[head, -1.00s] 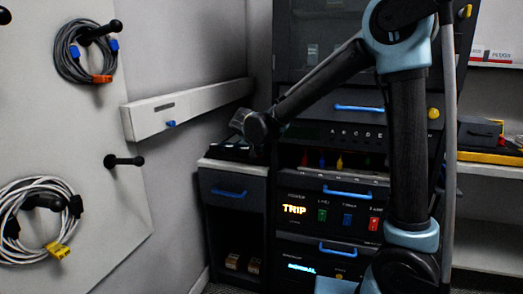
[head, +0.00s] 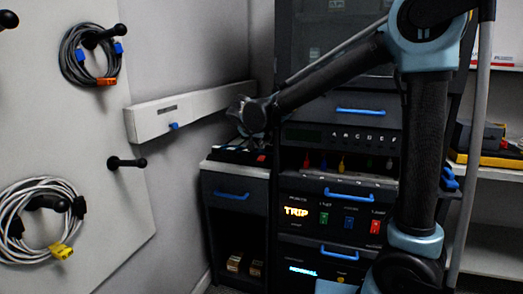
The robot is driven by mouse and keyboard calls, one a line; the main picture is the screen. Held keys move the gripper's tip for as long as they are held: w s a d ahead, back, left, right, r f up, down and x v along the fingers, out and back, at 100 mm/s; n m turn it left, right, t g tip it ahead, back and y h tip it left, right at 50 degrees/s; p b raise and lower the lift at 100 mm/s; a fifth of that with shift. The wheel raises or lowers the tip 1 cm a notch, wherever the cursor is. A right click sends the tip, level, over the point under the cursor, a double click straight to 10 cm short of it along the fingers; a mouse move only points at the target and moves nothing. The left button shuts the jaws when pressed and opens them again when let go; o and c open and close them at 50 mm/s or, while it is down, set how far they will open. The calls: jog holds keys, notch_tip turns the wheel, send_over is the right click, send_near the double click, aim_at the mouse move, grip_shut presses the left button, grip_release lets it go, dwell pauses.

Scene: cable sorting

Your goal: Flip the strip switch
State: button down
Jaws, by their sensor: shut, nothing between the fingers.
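A dark power strip (head: 232,154) lies on top of the low cabinet at the back, left of the rack. A small red patch (head: 262,158), which looks like its switch, shows at its right end. The patch is too small to tell which way it is set. My gripper (head: 238,108) is above the strip, up and left of the red patch, and apart from it. Its fingers are shut and empty, small and dark in this view.
The low cabinet (head: 232,180) has a blue drawer handle. The rack beside it shows a lit TRIP panel (head: 296,212). A white wall duct (head: 152,122) runs behind my gripper. A pegboard (head: 110,205) with coiled cables fills the left.

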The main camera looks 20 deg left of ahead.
jog(key=v, duration=0.7)
jog(key=shift+s, duration=0.25)
jog(key=shift+w+a+r+t, duration=0.1)
jog(key=shift+w+r+t, duration=0.15)
jog(key=shift+w, duration=0.4)
jog(key=shift+w+f, duration=0.1)
send_over(262, 158)
jog(key=f, duration=0.5)
jog(key=shift+s+f, duration=0.3)
jog(key=f, duration=0.3)
jog(key=shift+w, duration=0.4)
jog(key=shift+w+f, duration=0.1)
jog(key=shift+f, duration=0.6)
